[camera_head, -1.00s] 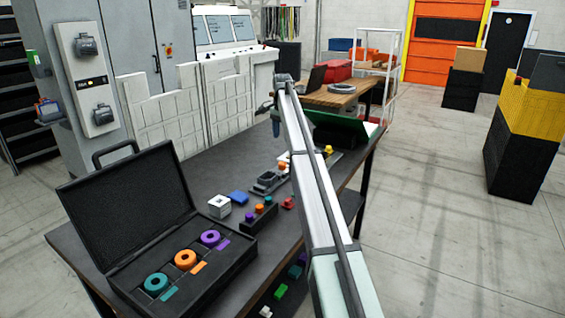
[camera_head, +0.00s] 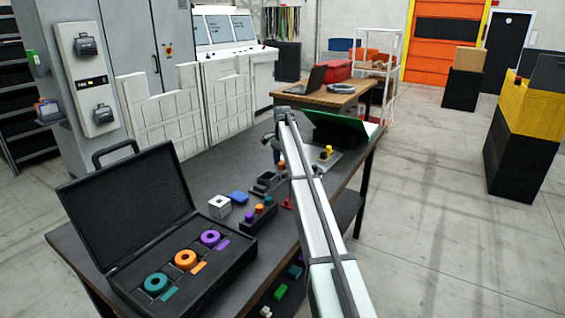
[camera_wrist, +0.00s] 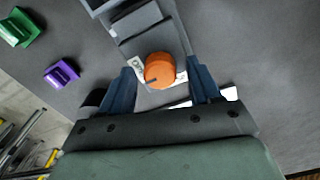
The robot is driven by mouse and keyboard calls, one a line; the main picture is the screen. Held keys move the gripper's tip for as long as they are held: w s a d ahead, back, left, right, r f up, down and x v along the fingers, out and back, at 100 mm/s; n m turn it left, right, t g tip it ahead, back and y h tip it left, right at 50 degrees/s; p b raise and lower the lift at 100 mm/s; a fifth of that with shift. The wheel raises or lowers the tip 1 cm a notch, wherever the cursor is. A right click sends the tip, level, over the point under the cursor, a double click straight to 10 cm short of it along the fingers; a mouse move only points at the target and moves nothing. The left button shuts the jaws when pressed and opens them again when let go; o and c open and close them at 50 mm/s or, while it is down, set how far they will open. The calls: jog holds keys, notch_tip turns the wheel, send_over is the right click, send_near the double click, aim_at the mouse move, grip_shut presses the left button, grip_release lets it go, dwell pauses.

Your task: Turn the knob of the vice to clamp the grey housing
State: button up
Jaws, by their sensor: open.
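In the wrist view, the vice (camera_wrist: 146,28) runs up to the top edge, with its round orange knob (camera_wrist: 159,70) at the near end. A dark pointer mark shows on the knob, and a white label with markings lies under it. My gripper (camera_wrist: 162,72) is open, with one blue finger on each side of the knob; gaps show, so the fingers look apart from it. I cannot clearly tell the grey housing from the grey vice body.
An open black case (camera_head: 237,262) with coloured rings stands at the table's front left. A silver block (camera_head: 220,207), a blue block (camera_head: 239,197) and a peg holder (camera_head: 245,222) stand near the vice. The wrist view shows green (camera_wrist: 21,28) and purple (camera_wrist: 61,74) pieces at left.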

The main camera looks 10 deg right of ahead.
jog(key=shift+c, duration=0.3)
jog(key=c, duration=1)
jog(key=shift+n, duration=0.4)
jog(key=n, duration=0.3)
jog(key=shift+n, duration=0.4)
jog(key=n, duration=0.8)
jog(key=shift+n, duration=0.4)
jog(key=n, duration=0.4)
jog(key=shift+n, duration=0.4)
